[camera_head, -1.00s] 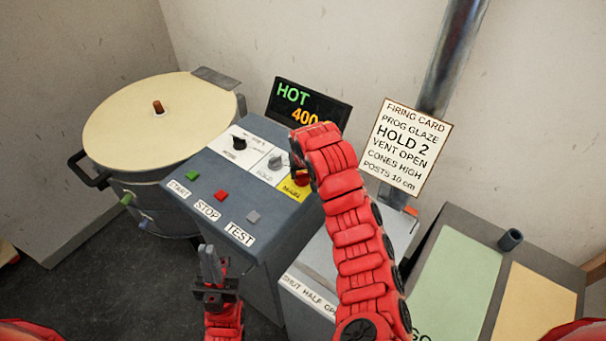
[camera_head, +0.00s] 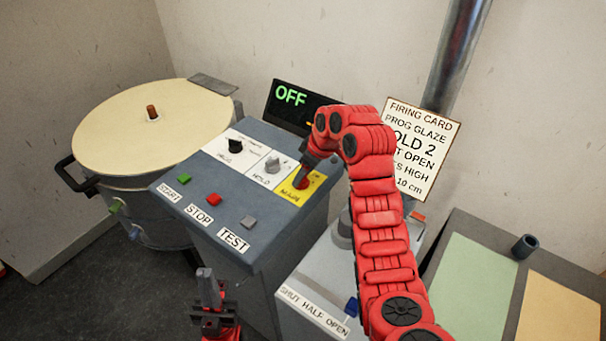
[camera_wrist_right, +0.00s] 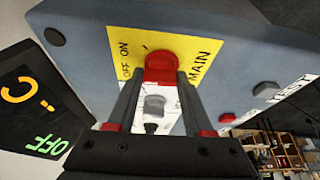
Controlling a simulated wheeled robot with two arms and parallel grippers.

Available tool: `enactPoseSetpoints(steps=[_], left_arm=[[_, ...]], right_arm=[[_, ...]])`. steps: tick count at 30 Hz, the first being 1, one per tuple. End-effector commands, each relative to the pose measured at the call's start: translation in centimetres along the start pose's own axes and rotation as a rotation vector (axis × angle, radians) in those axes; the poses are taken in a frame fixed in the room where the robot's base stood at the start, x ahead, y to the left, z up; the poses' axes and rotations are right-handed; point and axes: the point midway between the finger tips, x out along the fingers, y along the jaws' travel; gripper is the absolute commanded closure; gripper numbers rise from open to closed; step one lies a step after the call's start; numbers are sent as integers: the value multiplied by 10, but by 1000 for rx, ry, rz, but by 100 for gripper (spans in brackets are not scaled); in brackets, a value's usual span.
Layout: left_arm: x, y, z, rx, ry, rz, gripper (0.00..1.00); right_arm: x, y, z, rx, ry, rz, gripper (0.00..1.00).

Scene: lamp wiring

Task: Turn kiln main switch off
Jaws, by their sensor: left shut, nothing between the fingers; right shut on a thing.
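The main switch is a red knob on a yellow plate marked MAIN, OFF and ON; the red knob (camera_wrist_right: 160,67) shows large in the right wrist view, and the yellow plate (camera_head: 288,194) shows at the right end of the control box. My right gripper (camera_wrist_right: 160,85) is shut on the red knob, one finger on each side. In the head view my right gripper (camera_head: 304,180) hides part of the knob. The display (camera_head: 292,98) reads OFF in green. My left gripper (camera_head: 205,275) is shut and empty, low in front of the control box.
The control box also bears a mode knob (camera_head: 235,145), a hold knob (camera_head: 272,166), and green, red and grey buttons (camera_head: 213,199). A round kiln (camera_head: 150,130) stands left. A firing card (camera_head: 440,120) is partly behind my right arm.

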Motion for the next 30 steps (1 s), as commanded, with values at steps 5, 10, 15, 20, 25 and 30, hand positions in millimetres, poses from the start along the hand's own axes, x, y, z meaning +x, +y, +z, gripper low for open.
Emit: enactPoseSetpoints(steps=[5,10,15,20,25,30], left_arm=[[0,0,0,0,0,0,100],[-8,0,1,0,0,0,100],[-25,1,4,0,0,0,100],[-44,2,7,0,0,0,100],[-51,2,9,0,0,0,100],[-43,2,7,0,0,0,100]], right_arm=[[0,0,-1,-153,1,-69,100],[1,2,-2,-303,3,-128,100],[3,4,-1,-436,5,-179,100],[4,4,-2,-521,7,-212,100],[1,4,-4,-592,4,-245,100],[-4,5,-8,-647,7,-264,100]])
